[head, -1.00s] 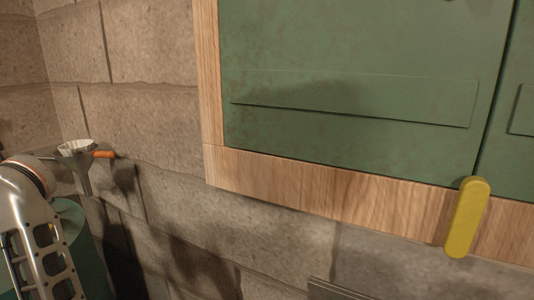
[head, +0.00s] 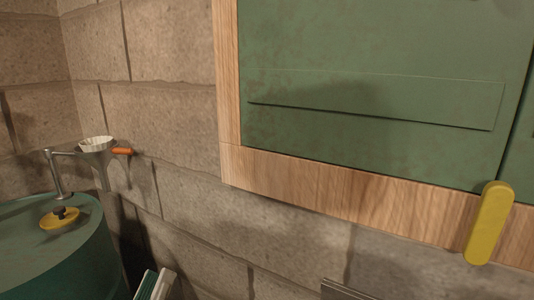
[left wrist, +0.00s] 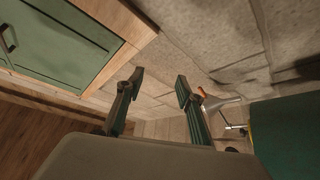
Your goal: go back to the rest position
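My left gripper (left wrist: 157,82) shows in the left wrist view with its two fingers spread apart and nothing between them. In the head view, only a small pale and green piece (head: 155,285) shows at the bottom edge; it seems to be part of this gripper. It is left of and below the cabinet, beside the green drum. The rest of my left arm is out of the head view. My right gripper shows in neither view.
A green drum (head: 50,255) with a yellow cap (head: 58,218) stands at the lower left. A metal funnel (head: 97,146) with an orange handle is above it. A green cabinet (head: 370,120) with a wooden frame and yellow latch (head: 489,222) hangs on the stone wall.

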